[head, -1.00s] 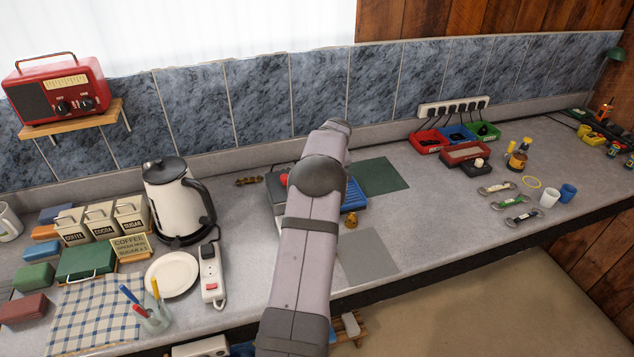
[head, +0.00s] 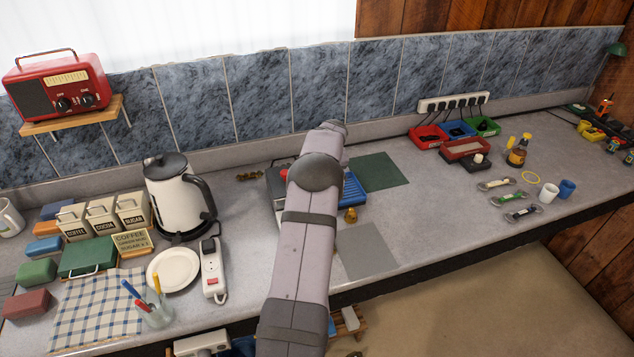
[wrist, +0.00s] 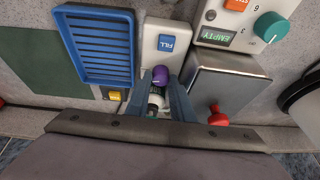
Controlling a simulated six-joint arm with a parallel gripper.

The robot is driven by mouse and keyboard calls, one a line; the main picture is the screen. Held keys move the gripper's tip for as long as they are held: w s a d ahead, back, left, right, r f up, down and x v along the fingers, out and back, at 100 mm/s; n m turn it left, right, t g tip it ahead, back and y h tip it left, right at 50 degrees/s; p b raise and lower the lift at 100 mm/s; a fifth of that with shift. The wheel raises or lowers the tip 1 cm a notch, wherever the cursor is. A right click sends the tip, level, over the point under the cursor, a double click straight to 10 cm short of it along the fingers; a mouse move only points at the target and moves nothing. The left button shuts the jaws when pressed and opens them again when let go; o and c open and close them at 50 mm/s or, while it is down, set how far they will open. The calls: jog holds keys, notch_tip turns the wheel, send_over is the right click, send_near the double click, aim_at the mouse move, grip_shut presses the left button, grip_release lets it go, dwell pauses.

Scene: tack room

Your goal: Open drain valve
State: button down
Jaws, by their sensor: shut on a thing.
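In the wrist view my gripper (wrist: 157,98) has its two blue-grey fingers on either side of a small part with a purple ball top (wrist: 160,74) and a white and dark body. The fingers are shut on this part. It is beside a pale panel with a blue FILL label (wrist: 167,43). To the right is a metal box (wrist: 228,88) with a red knob (wrist: 217,116) at its near edge. A unit with a green display reading EMPTY (wrist: 218,37) sits above it. I cannot tell which part is the drain valve. In the head view my arm hides the gripper.
A blue ribbed tray (wrist: 98,45) and a yellow part (wrist: 115,95) are left of the gripper. In the head view a kettle (head: 176,198) and power strip (head: 212,268) stand left of my arm. A green mat (head: 379,171) and grey mat (head: 364,250) lie clear at right.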

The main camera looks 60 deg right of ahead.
jog(key=shift+m+g+h+b, duration=0.4)
jog(key=shift+m, duration=0.9)
jog(key=c, duration=1.8)
grip_release()
jog(key=shift+a+r, duration=0.1)
jog(key=shift+r, duration=0.05)
jog(key=shift+b+v, duration=1.7)
jog(key=shift+v, duration=1.85)
